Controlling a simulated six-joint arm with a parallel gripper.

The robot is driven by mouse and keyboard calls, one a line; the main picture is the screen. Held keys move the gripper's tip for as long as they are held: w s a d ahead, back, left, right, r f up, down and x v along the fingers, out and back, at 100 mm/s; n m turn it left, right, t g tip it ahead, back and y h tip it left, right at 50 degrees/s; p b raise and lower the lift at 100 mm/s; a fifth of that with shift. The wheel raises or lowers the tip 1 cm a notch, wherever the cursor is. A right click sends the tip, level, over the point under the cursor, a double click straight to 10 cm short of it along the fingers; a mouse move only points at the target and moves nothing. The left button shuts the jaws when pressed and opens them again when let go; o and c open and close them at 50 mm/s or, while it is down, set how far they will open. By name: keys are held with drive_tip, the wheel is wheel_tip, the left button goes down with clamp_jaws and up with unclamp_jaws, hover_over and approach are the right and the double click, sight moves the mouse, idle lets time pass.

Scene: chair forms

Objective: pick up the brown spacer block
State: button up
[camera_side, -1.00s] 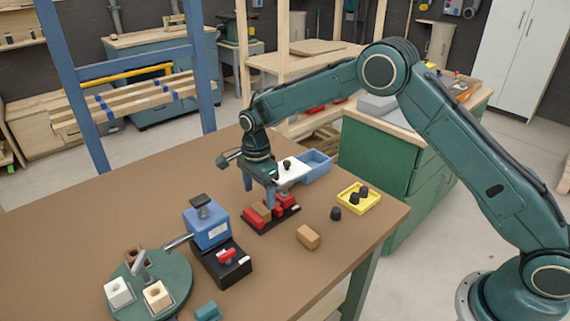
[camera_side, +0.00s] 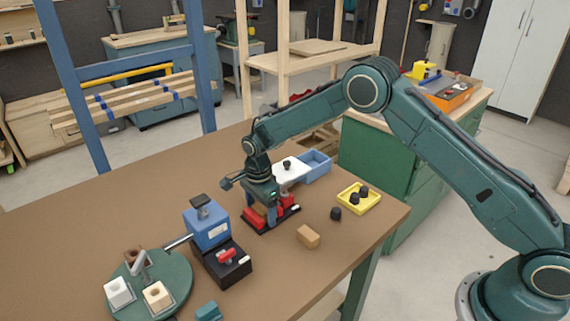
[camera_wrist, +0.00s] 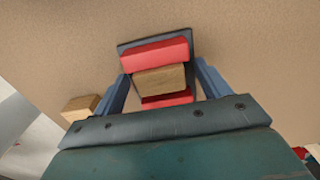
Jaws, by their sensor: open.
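A brown block (camera_wrist: 160,79) sits between two red bars of a dark-based fixture (camera_wrist: 180,36) in the wrist view. The fixture also shows in the side view (camera_side: 286,215), where my gripper largely hides the block in it. My gripper (camera_wrist: 162,88) is open, with one blue finger on each side of that block; I cannot tell whether they touch it. In the side view my gripper (camera_side: 262,211) is low over the fixture. A second brown block (camera_side: 308,236) lies loose on the table, also at left in the wrist view (camera_wrist: 80,107).
A blue device with a black base (camera_side: 222,262) and a green turntable (camera_side: 180,275) with small blocks stand to the left. A yellow tray (camera_side: 372,203) with black knobs, a loose black knob (camera_side: 336,214) and a blue bin (camera_side: 316,163) are to the right.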

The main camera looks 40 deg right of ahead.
sight(261, 207)
drive_tip(key=shift+c, duration=0.2)
idle(0.3)
drive_tip(key=c, duration=1)
wheel_tip(261, 207, up, 20)
idle(0.3)
drive_tip(key=shift+d+f, duration=0.1)
idle(0.4)
